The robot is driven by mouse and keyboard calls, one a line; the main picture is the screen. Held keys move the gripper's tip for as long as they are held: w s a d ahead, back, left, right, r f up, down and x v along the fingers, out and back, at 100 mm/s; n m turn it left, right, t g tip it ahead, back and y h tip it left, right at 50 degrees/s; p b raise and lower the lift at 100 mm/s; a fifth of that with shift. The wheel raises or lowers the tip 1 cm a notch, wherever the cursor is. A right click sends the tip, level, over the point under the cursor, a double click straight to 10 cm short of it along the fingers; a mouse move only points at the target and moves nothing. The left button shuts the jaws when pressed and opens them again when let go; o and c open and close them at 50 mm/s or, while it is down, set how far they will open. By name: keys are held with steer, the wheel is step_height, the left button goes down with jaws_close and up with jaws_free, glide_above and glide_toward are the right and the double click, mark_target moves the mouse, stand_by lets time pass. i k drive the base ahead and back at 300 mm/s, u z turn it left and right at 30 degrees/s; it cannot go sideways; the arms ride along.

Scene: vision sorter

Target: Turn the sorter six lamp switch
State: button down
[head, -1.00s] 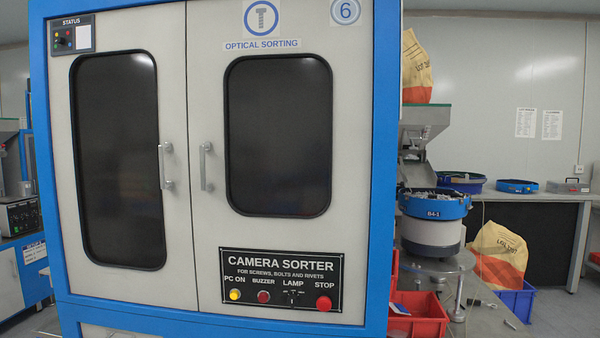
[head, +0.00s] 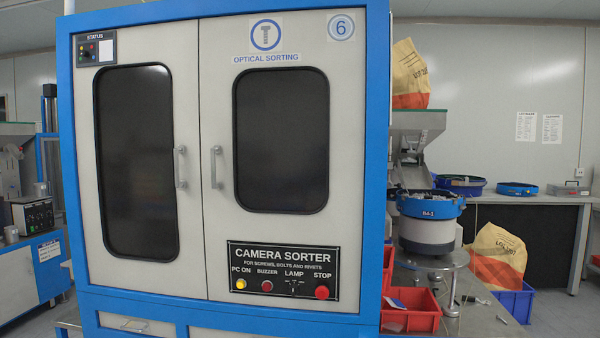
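The sorter cabinet (head: 216,165) stands ahead, blue-framed with two pale doors and a "6" label (head: 341,27) at its top right. A black "CAMERA SORTER" panel (head: 283,258) sits low on the right door. On it the small dark lamp switch (head: 292,287) is under the word LAMP, between a red buzzer button (head: 267,286) and a red stop button (head: 322,292). A yellow PC ON button (head: 241,284) is at the left. The switch's exact position is too small to tell. My gripper is not in view.
Right of the cabinet are a blue-rimmed bowl feeder (head: 430,206), red bins (head: 410,312), a blue bin (head: 515,300) and a sack (head: 497,255). A grey table (head: 540,198) stands behind. Another machine (head: 25,225) is at the left.

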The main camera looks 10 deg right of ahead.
mark_target(294, 289)
steer(key=u, duration=0.15)
steer(key=i, duration=0.95)
steer(key=z, duration=0.05)
